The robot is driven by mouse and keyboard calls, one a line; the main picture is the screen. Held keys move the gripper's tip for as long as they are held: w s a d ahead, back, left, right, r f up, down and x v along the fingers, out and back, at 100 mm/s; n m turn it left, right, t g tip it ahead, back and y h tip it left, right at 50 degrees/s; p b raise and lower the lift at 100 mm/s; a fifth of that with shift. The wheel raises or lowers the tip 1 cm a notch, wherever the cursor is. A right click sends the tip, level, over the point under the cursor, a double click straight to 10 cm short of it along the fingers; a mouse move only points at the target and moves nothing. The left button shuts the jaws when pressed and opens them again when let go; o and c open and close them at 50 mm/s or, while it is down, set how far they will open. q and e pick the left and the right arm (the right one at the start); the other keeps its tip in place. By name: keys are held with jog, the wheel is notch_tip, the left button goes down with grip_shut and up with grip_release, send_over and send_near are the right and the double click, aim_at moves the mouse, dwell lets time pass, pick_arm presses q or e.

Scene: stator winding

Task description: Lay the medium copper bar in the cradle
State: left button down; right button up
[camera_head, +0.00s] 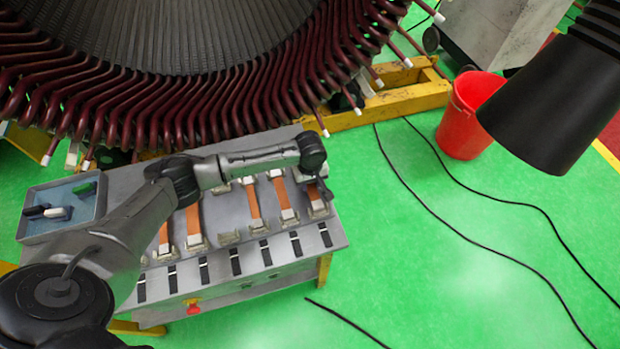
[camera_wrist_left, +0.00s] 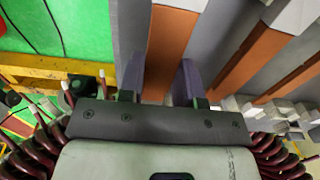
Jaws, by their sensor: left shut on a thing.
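My left gripper (camera_head: 317,180) is over the right end of the grey bench. In the left wrist view, its two fingers (camera_wrist_left: 160,85) stand on either side of a copper bar (camera_wrist_left: 170,45) and are shut on it. In the head view this bar (camera_head: 313,191) is mostly hidden under the gripper, with a pale block at its near end. I cannot tell whether it is lifted or which size it is. Other copper bars (camera_head: 253,201) lie in pale supports on the bench. A support (camera_head: 229,238) left of the middle shows no bar. My right gripper is out of view.
The bench (camera_head: 335,236) has black straps along its front edge. A blue-lined tray (camera_head: 75,224) with small items is at its left end. The large stator (camera_head: 200,110) with dark red coils stands behind. A red bucket (camera_head: 466,115) and black cables are on the green floor.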

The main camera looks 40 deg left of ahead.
pick_arm(q)
jog(key=shift+f, duration=0.2)
jog(key=c, duration=0.7)
grip_release()
jog(key=shift+f, duration=0.1)
jog(key=shift+c, duration=0.2)
notch_tip(320, 180, up, 14)
jog(key=p, duration=0.1)
